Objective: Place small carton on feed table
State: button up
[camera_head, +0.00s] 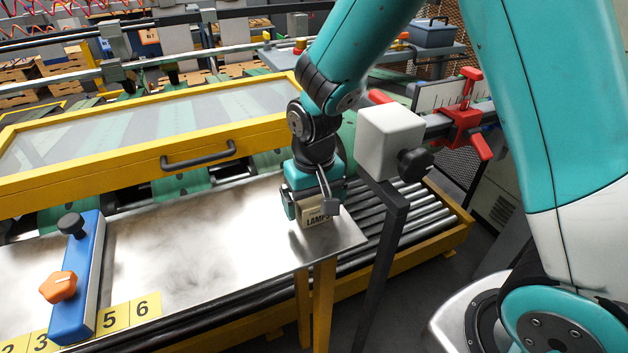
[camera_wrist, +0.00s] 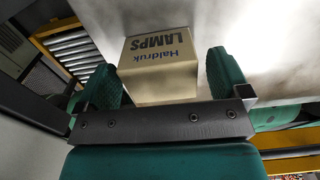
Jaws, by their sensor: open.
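The small carton (camera_head: 317,212) is a beige box marked "LAMPS". It is at the right end of the metal feed table (camera_head: 205,250) and appears to rest on its surface. In the wrist view the carton (camera_wrist: 160,66) also reads "Haldruk" and sits between the two green fingers. My gripper (camera_wrist: 170,82) is open around the carton, with a finger on each side. In the head view my gripper (camera_head: 314,200) hides the carton's upper and rear parts. The feed table also shows in the wrist view (camera_wrist: 265,40).
A blue guide bar (camera_head: 88,275) with an orange knob stands left on the table, by yellow number plates (camera_head: 130,311). A yellow-framed guard (camera_head: 170,130) is behind. A white block (camera_head: 391,140) on a dark post stands close right of my gripper. The table's middle is clear.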

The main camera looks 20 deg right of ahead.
aim_at(314, 200)
notch_tip(314, 200, up, 11)
jog(key=b, duration=0.1)
jog(key=s+a+r+n+y, duration=0.2)
jog(key=s+n, duration=0.1)
jog(key=s, duration=0.6)
jog(key=s+a+r+n+y, duration=0.2)
jog(key=s+n, duration=0.2)
jog(key=s, duration=0.5)
jog(key=shift+s+a+r, duration=0.15)
jog(key=shift+s+a, duration=0.15)
jog(key=shift+a, duration=0.1)
